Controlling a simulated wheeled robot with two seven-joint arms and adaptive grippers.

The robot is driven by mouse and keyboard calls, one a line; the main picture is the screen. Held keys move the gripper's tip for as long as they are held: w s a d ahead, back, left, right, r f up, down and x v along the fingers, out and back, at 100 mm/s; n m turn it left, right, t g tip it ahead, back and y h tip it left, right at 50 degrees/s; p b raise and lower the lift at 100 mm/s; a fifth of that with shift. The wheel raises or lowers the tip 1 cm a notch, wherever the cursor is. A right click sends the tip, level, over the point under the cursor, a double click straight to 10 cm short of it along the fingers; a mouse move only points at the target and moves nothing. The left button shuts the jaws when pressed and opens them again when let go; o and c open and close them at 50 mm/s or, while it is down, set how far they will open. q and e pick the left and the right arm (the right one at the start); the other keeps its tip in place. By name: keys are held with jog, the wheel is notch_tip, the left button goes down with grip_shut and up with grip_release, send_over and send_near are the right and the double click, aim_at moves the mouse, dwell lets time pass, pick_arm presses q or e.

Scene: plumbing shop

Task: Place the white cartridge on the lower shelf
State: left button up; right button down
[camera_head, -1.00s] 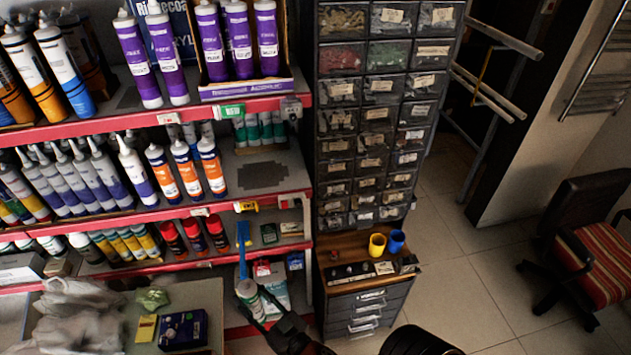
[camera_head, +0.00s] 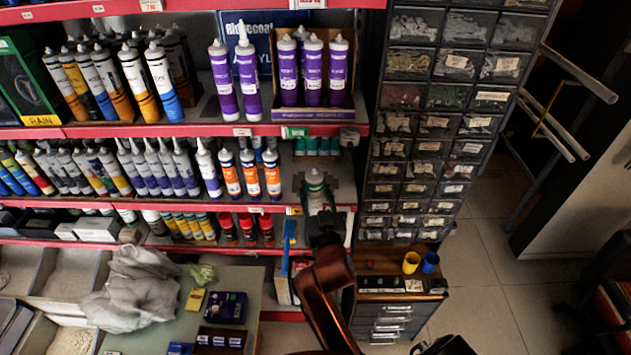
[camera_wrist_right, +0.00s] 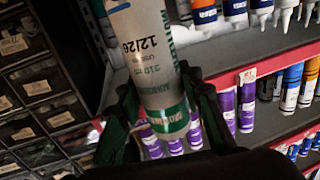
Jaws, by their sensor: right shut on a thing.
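The white cartridge (camera_head: 314,184), with green bands, is upright at the right end of the shelf below the purple tubes. My right gripper (camera_head: 320,212) is shut around it from the front. In the right wrist view the cartridge (camera_wrist_right: 150,60) shows printed text and a green band between my fingers (camera_wrist_right: 160,110). That shelf (camera_head: 285,205) has a dark square patch (camera_head: 345,190) beside and behind the cartridge. I cannot tell whether the cartridge's base touches the shelf. My left gripper is not in view.
The shelf above, with a purple display box (camera_head: 310,114), limits the height. A drawer cabinet (camera_head: 425,120) stands close on the right.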

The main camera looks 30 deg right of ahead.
jog(key=s+d+p+x, duration=0.1)
jog(key=d+p+x, duration=0.1)
jog(key=x, duration=0.7)
jog(key=d+p+x, duration=0.2)
jog(key=x, duration=0.8)
notch_tip(320, 180, down, 7)
jog(key=p, duration=0.1)
jog(key=shift+a, duration=0.2)
jog(key=shift+f, duration=0.1)
jog(key=c, duration=1.4)
grip_release()
jog(key=shift+s+f, duration=0.1)
jog(key=shift+o, duration=0.2)
jog(key=b+v, duration=0.1)
jog(key=v, duration=1.1)
jog(key=shift+r+b, duration=0.2)
jog(key=shift+b, duration=0.15)
